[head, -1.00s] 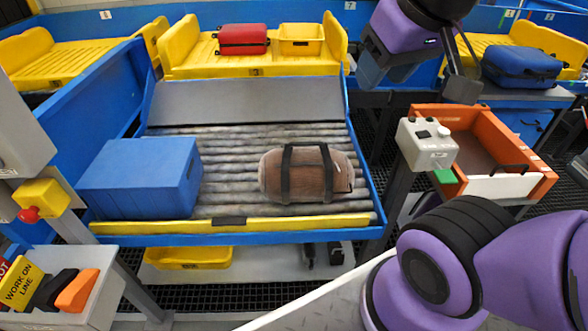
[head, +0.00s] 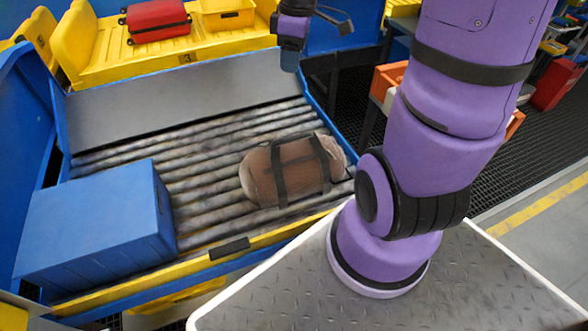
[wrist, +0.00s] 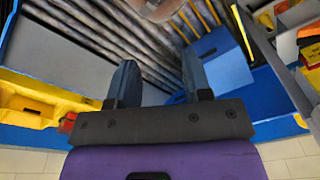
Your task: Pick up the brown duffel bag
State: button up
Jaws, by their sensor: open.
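The brown duffel bag (head: 262,178) with dark straps lies on its side on the grey rollers, near the right front of the conveyor. Part of it shows at the top edge of the wrist view (wrist: 157,8). My gripper (head: 290,62) is raised beyond the bag, near the conveyor's far right side, apart from the bag. In the wrist view my two fingers (wrist: 161,82) are spread with nothing between them.
A blue box (head: 95,225) stands left of the bag on the rollers. A yellow rail edges the front. Yellow trays behind hold a red suitcase (head: 157,20) and a yellow bin (head: 227,14). An orange drawer (head: 388,78) is partly hidden behind my arm.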

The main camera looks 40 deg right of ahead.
jog(key=w+d+f+n+g+y, duration=0.1)
jog(key=d+f+n, duration=0.15)
jog(key=f, duration=0.25)
jog(key=w+d+f+n+y, duration=0.1)
jog(key=w+d+f, duration=0.15)
jog(key=f, duration=0.35)
jog(key=n+y, duration=0.2)
send_near(294, 136)
jog(key=x, duration=0.5)
jog(key=shift+d+f, duration=0.35)
jog(key=x, duration=0.4)
jog(key=shift+a+f, duration=0.15)
jog(key=shift+a, duration=0.2)
jog(key=shift+a+f, duration=0.15)
jog(key=shift+f, duration=0.2)
jog(key=shift+f, duration=0.25)
grip_shut()
jog(key=shift+w, duration=0.1)
